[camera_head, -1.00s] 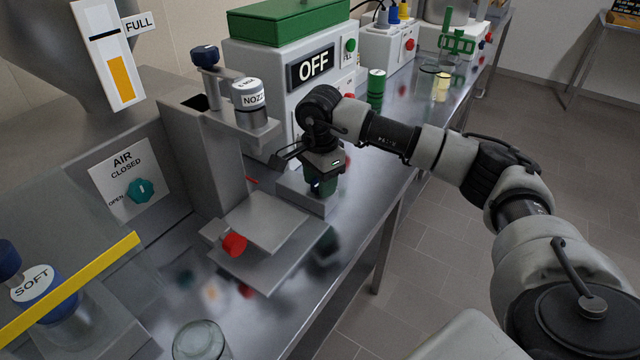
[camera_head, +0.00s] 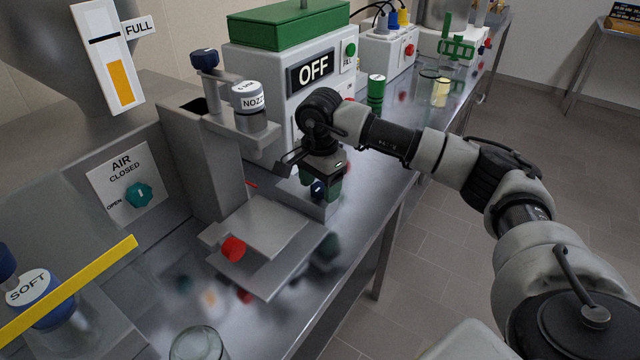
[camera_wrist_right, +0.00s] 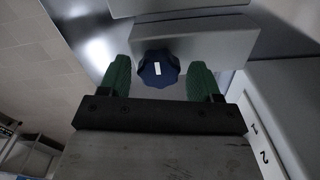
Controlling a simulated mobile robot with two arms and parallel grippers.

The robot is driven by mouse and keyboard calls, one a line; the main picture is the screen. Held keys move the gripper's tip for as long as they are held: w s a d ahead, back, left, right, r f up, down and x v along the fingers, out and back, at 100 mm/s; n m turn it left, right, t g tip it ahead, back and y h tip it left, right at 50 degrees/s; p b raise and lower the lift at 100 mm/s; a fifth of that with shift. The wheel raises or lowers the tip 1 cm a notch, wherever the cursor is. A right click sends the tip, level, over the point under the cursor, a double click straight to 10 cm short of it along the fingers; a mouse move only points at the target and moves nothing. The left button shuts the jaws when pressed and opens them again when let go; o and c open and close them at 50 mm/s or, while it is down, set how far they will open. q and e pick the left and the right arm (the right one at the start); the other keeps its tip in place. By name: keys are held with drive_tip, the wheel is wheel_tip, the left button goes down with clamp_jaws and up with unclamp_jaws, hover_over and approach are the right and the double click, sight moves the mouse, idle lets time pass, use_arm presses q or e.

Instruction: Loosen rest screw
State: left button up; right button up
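A dark blue lobed knob (camera_head: 318,187) with a white mark sits on the front of a low grey block (camera_head: 322,207) beside the OFF machine. It shows clearly in the right wrist view (camera_wrist_right: 158,69). I take it for the rest screw, though no label on it shows. My right gripper (camera_head: 320,187) has green fingers, one on each side of the knob. In the right wrist view the open fingers (camera_wrist_right: 160,75) show narrow gaps to the knob; contact is not visible. My left gripper is not in view.
A grey stepped platform with a red knob (camera_head: 233,248) stands to the left of the block. The bench's front edge runs close by.

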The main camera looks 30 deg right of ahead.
sight(321, 187)
drive_tip(key=shift+o, duration=0.3)
wheel_tip(321, 187, up, 8)
drive_tip(key=shift+f, duration=0.25)
drive_tip(key=shift+f, duration=0.1)
idle(0.6)
